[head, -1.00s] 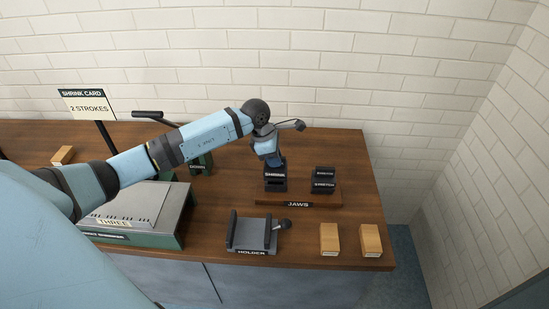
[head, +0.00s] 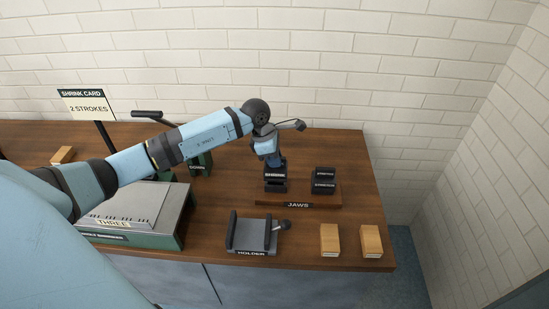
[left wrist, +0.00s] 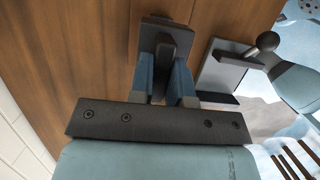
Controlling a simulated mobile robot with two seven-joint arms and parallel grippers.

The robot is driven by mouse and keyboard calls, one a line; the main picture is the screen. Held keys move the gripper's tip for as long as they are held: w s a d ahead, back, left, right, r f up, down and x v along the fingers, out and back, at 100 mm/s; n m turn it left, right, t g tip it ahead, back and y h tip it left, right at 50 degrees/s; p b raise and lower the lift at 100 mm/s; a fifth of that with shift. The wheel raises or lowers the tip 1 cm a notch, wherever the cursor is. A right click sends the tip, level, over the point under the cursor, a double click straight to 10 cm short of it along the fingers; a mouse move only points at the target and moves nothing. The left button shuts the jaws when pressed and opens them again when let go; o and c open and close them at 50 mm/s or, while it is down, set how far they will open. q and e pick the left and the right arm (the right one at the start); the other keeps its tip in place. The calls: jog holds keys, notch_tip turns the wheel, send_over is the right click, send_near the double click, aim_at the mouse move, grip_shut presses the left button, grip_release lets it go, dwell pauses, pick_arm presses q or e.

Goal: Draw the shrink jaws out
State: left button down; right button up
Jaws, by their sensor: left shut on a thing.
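The black shrink jaws (head: 275,184), labelled SHRINK, stand at the left end of the wooden rack (head: 297,205) marked JAWS. My left gripper (head: 273,164) reaches down onto them from above and is shut on their top. In the left wrist view, the two blue fingers of my left gripper (left wrist: 164,85) press on both sides of the dark shrink jaws (left wrist: 167,40). I cannot tell whether the jaws' underside still touches the rack. My right gripper is not in view.
The black stretch jaws (head: 324,181) stand on the same rack, close to the right. In front are a grey holder (head: 252,235) with a ball-ended lever and two wooden blocks (head: 330,240) (head: 371,241). A green-sided machine (head: 183,225) is at left. A brick wall rises behind.

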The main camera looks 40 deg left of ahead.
pick_arm(q)
jog(key=shift+f+b, duration=1.5)
jog(key=shift+f, duration=0.15)
